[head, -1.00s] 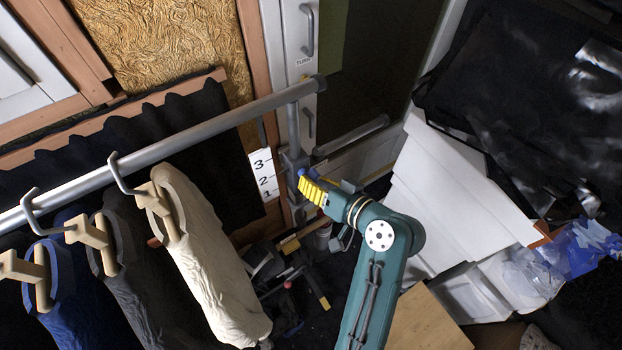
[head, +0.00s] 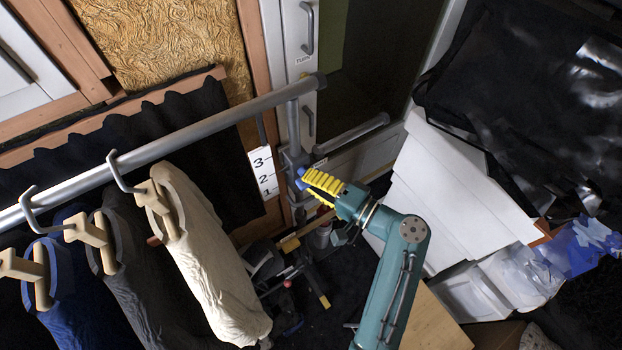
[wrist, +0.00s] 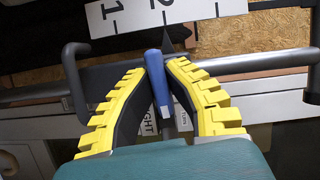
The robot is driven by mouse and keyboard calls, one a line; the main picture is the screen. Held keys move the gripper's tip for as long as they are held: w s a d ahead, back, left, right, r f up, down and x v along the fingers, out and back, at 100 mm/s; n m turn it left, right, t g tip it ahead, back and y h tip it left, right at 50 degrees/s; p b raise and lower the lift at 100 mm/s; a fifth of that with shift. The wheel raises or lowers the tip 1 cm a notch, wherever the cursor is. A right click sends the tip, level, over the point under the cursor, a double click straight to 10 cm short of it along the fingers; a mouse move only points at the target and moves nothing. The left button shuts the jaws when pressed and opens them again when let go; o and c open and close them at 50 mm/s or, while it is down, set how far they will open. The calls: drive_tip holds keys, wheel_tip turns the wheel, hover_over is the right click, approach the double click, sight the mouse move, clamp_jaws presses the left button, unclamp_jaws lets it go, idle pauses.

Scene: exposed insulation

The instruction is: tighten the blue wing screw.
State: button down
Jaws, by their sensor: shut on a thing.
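The blue wing screw (wrist: 157,78) sits between the yellow-padded fingertips of my gripper (wrist: 157,62) in the wrist view. The fingers close around it from both sides, with its wing standing upright in that picture. In the head view my gripper (head: 304,179) reaches the clamp on the rack's upright post, and a bit of the blue wing screw (head: 300,184) shows at the fingertips. The metal clamp (head: 290,160) joins the post below the horizontal rail. The screw's shaft is hidden.
A white scale card (head: 263,173) numbered 1 to 3 hangs left of the post. The grey rail (head: 160,148) carries several garments on hangers at left. White boxes (head: 455,190) stand at right. Tools clutter the dark floor below.

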drive_tip(key=shift+r+m+y, duration=0.2)
drive_tip(key=shift+m+y, duration=0.1)
drive_tip(key=shift+m, duration=0.3)
drive_tip(key=c, duration=1.1)
unclamp_jaws()
drive_tip(key=shift+w+a, duration=0.1)
drive_tip(key=shift+f, duration=0.1)
drive_tip(key=v, duration=1.2)
drive_tip(key=shift+a, duration=0.1)
